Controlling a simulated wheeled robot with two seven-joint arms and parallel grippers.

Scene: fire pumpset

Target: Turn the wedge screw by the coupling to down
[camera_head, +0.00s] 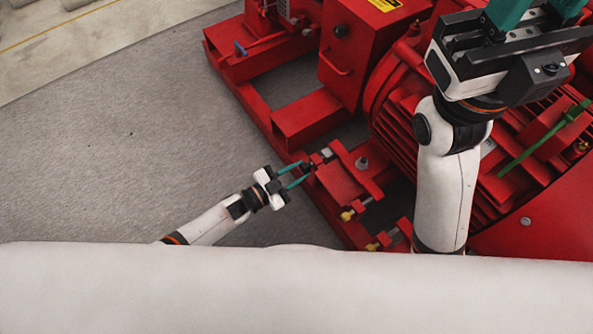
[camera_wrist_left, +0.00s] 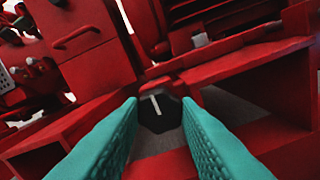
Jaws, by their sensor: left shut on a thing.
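The wedge screw has a dark knob (camera_head: 306,167) at the edge of the red base frame; in the left wrist view the black knob (camera_wrist_left: 158,112) carries a white mark, nearly upright in that picture. My left gripper (camera_head: 299,174) reaches in from the left with its green fingers shut on the knob. In the left wrist view the two fingers (camera_wrist_left: 160,113) stand on either side of it, partly hiding its edges. My right gripper (camera_head: 535,12) is at the upper right above the red motor, its green fingers apart and their tips cut off by the picture edge.
Brass-tipped screws (camera_head: 347,215) sit along the red base below the knob. A red box with a handle (camera_head: 350,55), a blue-handled valve (camera_head: 240,48) and a green lever (camera_head: 545,140) are nearby. Grey floor (camera_head: 120,150) at the left is clear.

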